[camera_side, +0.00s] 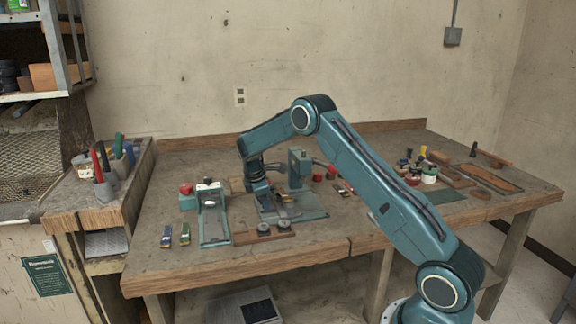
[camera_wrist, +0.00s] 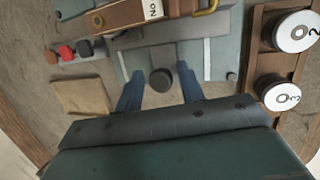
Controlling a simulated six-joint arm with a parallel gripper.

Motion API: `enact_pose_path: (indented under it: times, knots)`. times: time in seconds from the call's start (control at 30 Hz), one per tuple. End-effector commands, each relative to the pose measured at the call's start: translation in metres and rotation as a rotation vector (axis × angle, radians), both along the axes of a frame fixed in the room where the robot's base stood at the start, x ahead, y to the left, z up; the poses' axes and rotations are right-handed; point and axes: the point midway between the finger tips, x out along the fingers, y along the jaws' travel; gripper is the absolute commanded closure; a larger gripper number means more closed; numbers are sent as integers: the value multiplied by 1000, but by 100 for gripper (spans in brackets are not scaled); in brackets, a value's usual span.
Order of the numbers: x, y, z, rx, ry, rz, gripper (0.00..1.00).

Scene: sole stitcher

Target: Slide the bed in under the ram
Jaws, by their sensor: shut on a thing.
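My gripper (camera_wrist: 160,88) is shut on a dark round knob (camera_wrist: 160,79), with one blue finger on each side of it. The knob stands on a grey-green bed plate with pale lines (camera_wrist: 192,56). In the side view, my gripper (camera_side: 262,192) is low over the near-left part of the stitcher, and the bed (camera_side: 312,212) shows to its right. The stitcher's teal upright (camera_side: 297,168) stands behind. A brown block with a white "No" label (camera_wrist: 125,14) lies just beyond the knob. I cannot make out the ram clearly, or how far under it the bed is.
A wooden holder (camera_side: 248,237) with numbered spools (camera_wrist: 280,95) is close on the front side. A teal fixture (camera_side: 213,218) stands left. Red and dark knobs (camera_wrist: 68,51) and a tan pad (camera_wrist: 80,97) lie on the back side.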

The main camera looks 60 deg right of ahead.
Motion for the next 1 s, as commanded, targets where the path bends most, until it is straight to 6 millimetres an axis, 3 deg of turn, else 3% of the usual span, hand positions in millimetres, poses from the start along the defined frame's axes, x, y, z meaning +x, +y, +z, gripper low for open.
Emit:
enact_pose_path:
  times: [0.03, 1.0]
  knots:
    - [-5, -5, -13, -1, 9, -3, 74]
    - [-29, -29, -14, 0, 8, -1, 75]
